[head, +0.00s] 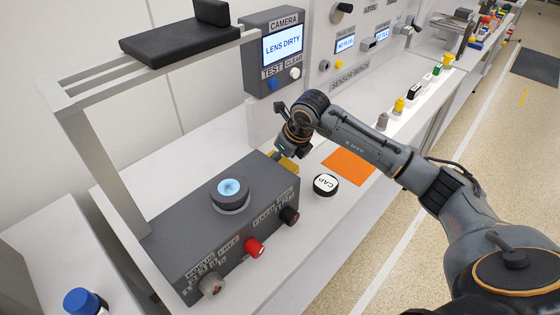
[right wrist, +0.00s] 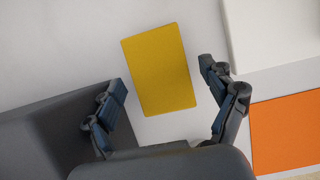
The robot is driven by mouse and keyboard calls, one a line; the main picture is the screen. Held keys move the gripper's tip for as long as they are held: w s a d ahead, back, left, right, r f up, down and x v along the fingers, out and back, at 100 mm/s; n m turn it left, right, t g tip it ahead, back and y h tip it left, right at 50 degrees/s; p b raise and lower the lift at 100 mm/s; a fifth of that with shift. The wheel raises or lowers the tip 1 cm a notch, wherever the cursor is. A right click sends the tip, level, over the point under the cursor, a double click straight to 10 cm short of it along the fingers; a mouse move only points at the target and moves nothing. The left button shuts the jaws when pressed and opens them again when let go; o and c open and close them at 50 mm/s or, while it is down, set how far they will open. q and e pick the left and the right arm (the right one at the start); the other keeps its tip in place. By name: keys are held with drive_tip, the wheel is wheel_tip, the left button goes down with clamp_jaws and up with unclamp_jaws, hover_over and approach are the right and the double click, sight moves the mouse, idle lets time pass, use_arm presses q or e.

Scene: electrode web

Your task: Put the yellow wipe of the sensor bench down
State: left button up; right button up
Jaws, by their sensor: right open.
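The yellow wipe (right wrist: 160,68) is a flat rectangle that appears to lie on the white bench top. In the head view only a part of the wipe (head: 288,164) shows, beside the grey lens box, with my right gripper over the rest. My right gripper (head: 283,149) is above it, fingers down. In the right wrist view the fingers of my right gripper (right wrist: 162,78) are wide apart, with the wipe seen between and beyond them, touching neither finger. My left gripper is in neither view.
The grey box (head: 185,235) with lens and knobs stands close left of the wipe. A black cap (head: 326,184) marked CAP and an orange mat (head: 348,166) lie to the right. The camera panel (head: 275,85) behind reads LENS DIRTY. Several small parts (head: 400,104) stand farther right.

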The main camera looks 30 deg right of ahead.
drive_tip(key=b+v, duration=0.1)
drive_tip(key=v, duration=1)
drive_tip(key=shift+r, duration=0.4)
drive_tip(key=shift+s, duration=0.1)
